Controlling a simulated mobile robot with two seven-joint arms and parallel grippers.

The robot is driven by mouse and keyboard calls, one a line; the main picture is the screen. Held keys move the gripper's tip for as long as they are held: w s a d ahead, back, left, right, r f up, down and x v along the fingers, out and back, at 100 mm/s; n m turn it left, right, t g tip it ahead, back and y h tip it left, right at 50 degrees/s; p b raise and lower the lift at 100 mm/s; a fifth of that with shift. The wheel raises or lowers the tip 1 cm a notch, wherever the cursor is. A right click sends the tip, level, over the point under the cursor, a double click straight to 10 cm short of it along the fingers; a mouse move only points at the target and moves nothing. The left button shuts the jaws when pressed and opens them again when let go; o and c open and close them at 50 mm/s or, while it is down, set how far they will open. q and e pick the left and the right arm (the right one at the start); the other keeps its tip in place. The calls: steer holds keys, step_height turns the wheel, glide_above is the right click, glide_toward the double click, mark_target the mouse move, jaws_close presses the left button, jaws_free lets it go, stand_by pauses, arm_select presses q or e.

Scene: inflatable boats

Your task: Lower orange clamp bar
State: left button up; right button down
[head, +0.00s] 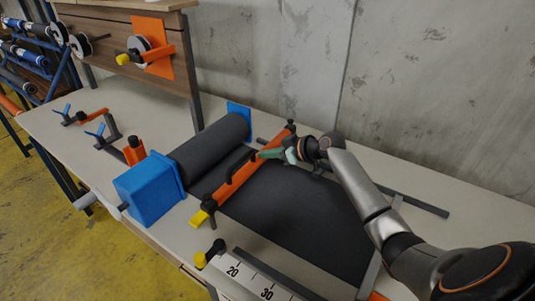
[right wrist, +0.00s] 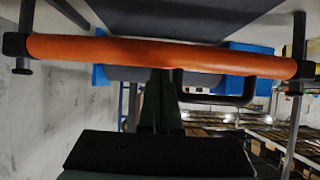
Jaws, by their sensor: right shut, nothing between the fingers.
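In the right wrist view the bar (right wrist: 110,48) spans nearly the full width, between upright posts, with the handle (right wrist: 228,92) to the right of my fingers. My right gripper (head: 268,154) is shut and empty, its tips at the far half of the bar. In the right wrist view the gripper (right wrist: 160,80) reaches the bar's edge; I cannot tell if it touches. My left gripper is not in view.
A dark fabric roll (head: 210,143) sits between blue end blocks, the near one (head: 150,190) large. A ruler (head: 262,285) lies along the front. Small orange-and-blue clamps (head: 95,122) stand on the left of the bench. A concrete wall (head: 420,90) closes off the back.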

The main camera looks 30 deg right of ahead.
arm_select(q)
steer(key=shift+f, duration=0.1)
arm_select(e)
steer(key=shift+f, duration=0.2)
step_height(320, 180, down, 6)
steer(key=b, duration=0.5)
steer(key=shift+s, duration=0.1)
steer(key=shift+f+b, duration=0.55)
steer(key=shift+b, duration=0.1)
steer(key=shift+f, duration=0.25)
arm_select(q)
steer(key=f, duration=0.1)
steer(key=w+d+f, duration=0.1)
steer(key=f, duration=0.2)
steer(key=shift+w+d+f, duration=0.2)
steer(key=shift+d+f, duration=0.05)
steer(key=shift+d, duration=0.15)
arm_select(e)
steer(key=shift+r, duration=0.1)
